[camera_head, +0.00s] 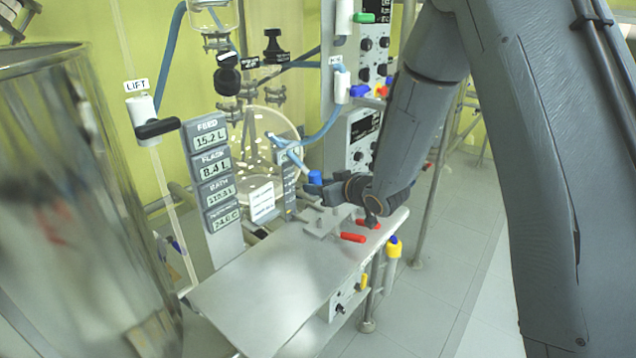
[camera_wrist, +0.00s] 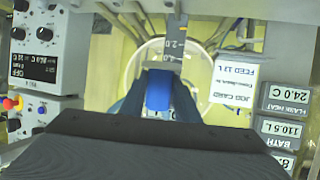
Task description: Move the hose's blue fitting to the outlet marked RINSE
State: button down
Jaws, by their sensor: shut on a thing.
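My gripper (camera_head: 318,188) reaches in from the right over the back of the metal bench. It is shut on the blue fitting (camera_head: 315,177), which stands between the fingers. In the wrist view the blue fitting (camera_wrist: 158,90) sits between the two dark blue fingers of my gripper (camera_wrist: 160,98). A narrow grey upright panel (camera_head: 289,190) with small marks stands just left of the fitting. No mark reading RINSE is legible in either view.
The bench (camera_head: 265,290) is mostly bare at the front. A plate with pegs (camera_head: 322,225) and red handles (camera_head: 352,237) lie below my gripper. Display boxes (camera_head: 212,165) and a job card (camera_head: 262,202) stand left. A glass vessel (camera_head: 270,140) is behind; a large shiny cylinder (camera_head: 80,200) fills the left.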

aim_at(319, 173)
jog(key=shift+d+r, duration=0.25)
jog(key=shift+r, duration=0.2)
jog(key=shift+a+r+p, duration=0.1)
jog(key=shift+r+p, duration=1.15)
jog(key=shift+r, duration=0.2)
jog(key=shift+m+t, duration=0.6)
jog(key=w+d+f+b, duration=0.1)
jog(key=d+f, duration=0.1)
jog(key=f, duration=0.1)
jog(key=w+d+f+b, duration=0.1)
jog(key=w+f+b, duration=0.1)
jog(key=f, duration=0.1)
jog(key=w+d+f+b, duration=0.1)
jog(key=w+d+f, duration=0.1)
jog(key=f, duration=0.1)
jog(key=shift+w+d+f, duration=0.15)
jog(key=shift+d, duration=0.2)
jog(key=shift+b, duration=0.3)
jog(key=shift+f, duration=0.15)
jog(key=shift+f+b, duration=1.5)
jog(key=shift+f, duration=0.85)
